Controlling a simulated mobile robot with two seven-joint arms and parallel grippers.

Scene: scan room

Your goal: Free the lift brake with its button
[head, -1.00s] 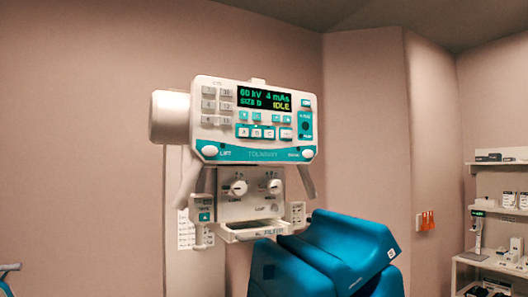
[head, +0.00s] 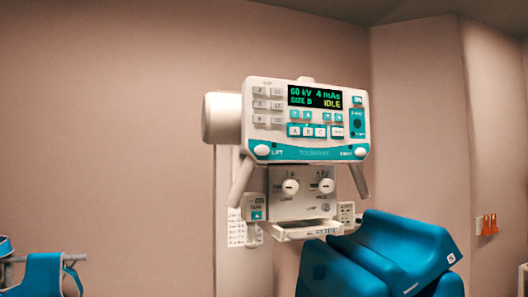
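The x-ray head's control panel (head: 306,118) faces me in the middle of the head view. Its screen (head: 315,97) reads 60 kV, 4 mAs, SIZE D, IDLE. A white oval button (head: 262,150) labelled LIFT sits at the panel's lower left corner. A matching white button (head: 360,152) sits at the lower right corner; its label is too small to read surely. Grey handles slope down on both sides below the panel. Neither of my grippers is in the head view.
Below the panel is a box with two knobs (head: 290,187) and a filter tray (head: 308,231). Blue padded cushions (head: 385,255) stand at lower right. A teal apron (head: 43,275) hangs on a rail at lower left. The wall left of the panel is bare.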

